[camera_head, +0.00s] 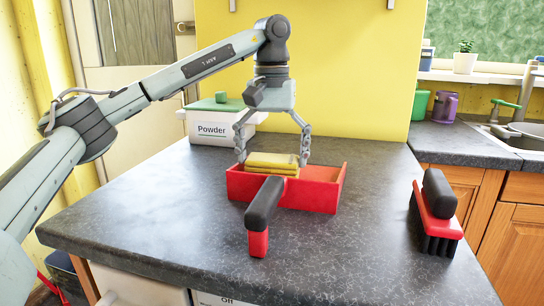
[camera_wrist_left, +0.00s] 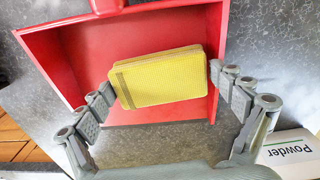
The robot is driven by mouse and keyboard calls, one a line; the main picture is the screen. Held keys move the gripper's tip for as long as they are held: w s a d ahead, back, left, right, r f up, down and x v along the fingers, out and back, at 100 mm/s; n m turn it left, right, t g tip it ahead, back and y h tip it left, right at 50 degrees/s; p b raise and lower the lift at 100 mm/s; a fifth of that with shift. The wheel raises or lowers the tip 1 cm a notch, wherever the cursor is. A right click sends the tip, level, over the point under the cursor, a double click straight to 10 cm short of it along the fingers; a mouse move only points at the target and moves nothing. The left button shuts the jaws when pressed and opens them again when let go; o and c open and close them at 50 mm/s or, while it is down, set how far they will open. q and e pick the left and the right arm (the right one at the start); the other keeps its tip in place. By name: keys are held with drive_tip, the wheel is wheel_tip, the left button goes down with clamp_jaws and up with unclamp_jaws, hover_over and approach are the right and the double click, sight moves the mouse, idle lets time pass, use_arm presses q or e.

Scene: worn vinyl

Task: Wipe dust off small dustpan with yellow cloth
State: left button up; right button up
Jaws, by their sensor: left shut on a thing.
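The red dustpan (camera_head: 318,192) lies on the dark countertop, with its black-and-red handle (camera_head: 264,210) toward the front. The folded yellow cloth (camera_head: 272,163) is at the dustpan, above its left part in the head view. My left gripper (camera_head: 272,158) comes down from above and is shut on the cloth, with one finger at each side. In the left wrist view the cloth (camera_wrist_left: 165,75) lies over the red pan (camera_wrist_left: 85,60) between the fingers (camera_wrist_left: 165,90). I cannot tell whether the cloth touches the pan floor. No dust is clearly visible. My right gripper is not in view.
A red brush with black bristles (camera_head: 437,210) stands on the right side of the countertop (camera_head: 150,215). A white Powder box (camera_head: 215,125) with a green lid is behind the dustpan. A sink (camera_head: 510,135) and a purple mug (camera_head: 446,107) are farther right. Front-left counter is clear.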

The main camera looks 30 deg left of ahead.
sight(271, 164)
use_arm(q)
drive_tip(key=shift+p, duration=0.35)
drive_tip(key=shift+s, duration=0.1)
drive_tip(key=shift+s+d, duration=0.15)
drive_tip(key=shift+s, duration=0.1)
drive_tip(key=shift+s+d+b, duration=0.15)
drive_tip(key=shift+s+d, duration=0.1)
drive_tip(key=shift+s, duration=0.3)
drive_tip(key=shift+s+d+b, duration=0.15)
drive_tip(key=shift+s+d, duration=0.1)
drive_tip(key=shift+s, duration=0.3)
drive_tip(key=shift+f+b, duration=0.5)
drive_tip(key=shift+f, duration=0.45)
idle(0.8)
